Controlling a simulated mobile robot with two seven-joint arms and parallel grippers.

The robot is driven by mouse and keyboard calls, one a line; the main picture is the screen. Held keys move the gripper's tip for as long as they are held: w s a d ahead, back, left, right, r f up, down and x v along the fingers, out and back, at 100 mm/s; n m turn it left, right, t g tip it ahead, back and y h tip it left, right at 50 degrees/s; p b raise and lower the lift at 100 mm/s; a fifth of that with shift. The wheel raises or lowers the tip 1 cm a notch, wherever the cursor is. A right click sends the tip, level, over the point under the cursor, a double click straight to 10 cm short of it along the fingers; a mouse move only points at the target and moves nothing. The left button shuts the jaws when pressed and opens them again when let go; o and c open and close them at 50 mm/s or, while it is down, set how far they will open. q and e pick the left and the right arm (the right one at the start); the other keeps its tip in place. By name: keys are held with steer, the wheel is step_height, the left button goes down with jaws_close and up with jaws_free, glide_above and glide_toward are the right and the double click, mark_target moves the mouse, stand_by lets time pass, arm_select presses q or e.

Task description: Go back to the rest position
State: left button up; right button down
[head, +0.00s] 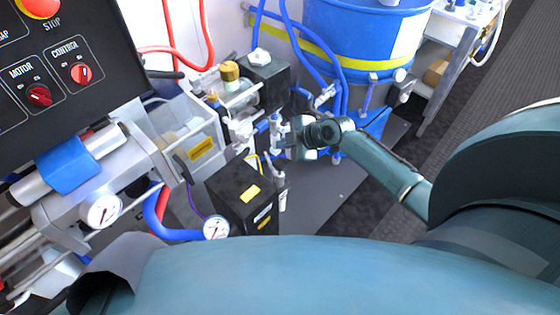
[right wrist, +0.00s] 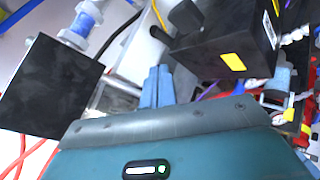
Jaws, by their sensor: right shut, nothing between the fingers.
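My right arm reaches in from the right in the head view. Its gripper (head: 285,146) is among the valves and blue-handled fittings (head: 276,130) at the middle of the machine. In the right wrist view the two fingers (right wrist: 157,86) are side by side, shut and empty. They point between two black boxes, one at the left (right wrist: 52,88) and one with a yellow label (right wrist: 225,40). Whether the fingertips touch any fitting I cannot tell. My left gripper does not show.
A blue drum (head: 365,45) with blue hoses stands behind my right gripper. A black control panel (head: 65,60) with red knobs is at the left. Dark floor (head: 345,210) is open below my right forearm.

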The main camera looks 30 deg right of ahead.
steer(key=s+a+m+g, duration=0.25)
steer(key=s+a, duration=0.55)
steer(key=s, duration=0.4)
steer(key=s+d+r+m+g+h, duration=0.1)
steer(key=s+r+m+h, duration=0.15)
steer(key=s+m, duration=0.4)
steer(key=s+d+r+m+g+h, duration=0.15)
steer(key=s+r+m, duration=0.25)
steer(key=s, duration=0.5)
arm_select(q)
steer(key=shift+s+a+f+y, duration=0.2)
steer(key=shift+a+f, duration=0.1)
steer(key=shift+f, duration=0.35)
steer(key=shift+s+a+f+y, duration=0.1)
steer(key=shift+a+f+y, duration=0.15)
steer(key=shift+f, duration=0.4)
arm_select(e)
steer(key=w+a+f+t+y, duration=0.2)
steer(key=w+a+f+t, duration=0.3)
steer(key=a+f+t, duration=0.1)
steer(key=shift+w+f+n+t, duration=0.3)
steer(key=shift+f+t, duration=0.5)
steer(key=shift+f, duration=0.25)
